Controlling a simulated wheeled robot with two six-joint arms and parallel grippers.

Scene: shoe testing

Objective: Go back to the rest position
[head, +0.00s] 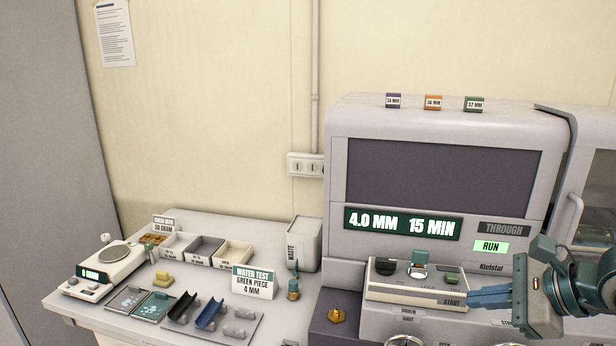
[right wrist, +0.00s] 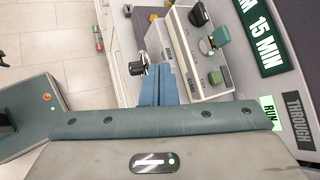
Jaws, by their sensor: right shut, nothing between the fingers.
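My right gripper (head: 476,297) reaches in from the right in the head view, with its blue fingers shut and nothing between them. The fingertips are beside the right end of the control box (head: 388,290), near its START label. In the right wrist view the shut blue fingers (right wrist: 154,72) point up the picture, beside the same box (right wrist: 217,85). I cannot tell whether they touch it. The machine's display (head: 404,223) reads 4.0 MM and 15 MIN, and the RUN sign (head: 491,247) is lit green. My left gripper is not in view.
The machine (head: 455,125) fills the right side. A table (head: 97,313) at the left holds a scale (head: 104,270), trays (head: 205,248), a WATER TEST sign (head: 253,282), coloured holders (head: 211,314) and a waste bin (head: 304,243). A black knob (right wrist: 138,68) is close to the fingers in the right wrist view.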

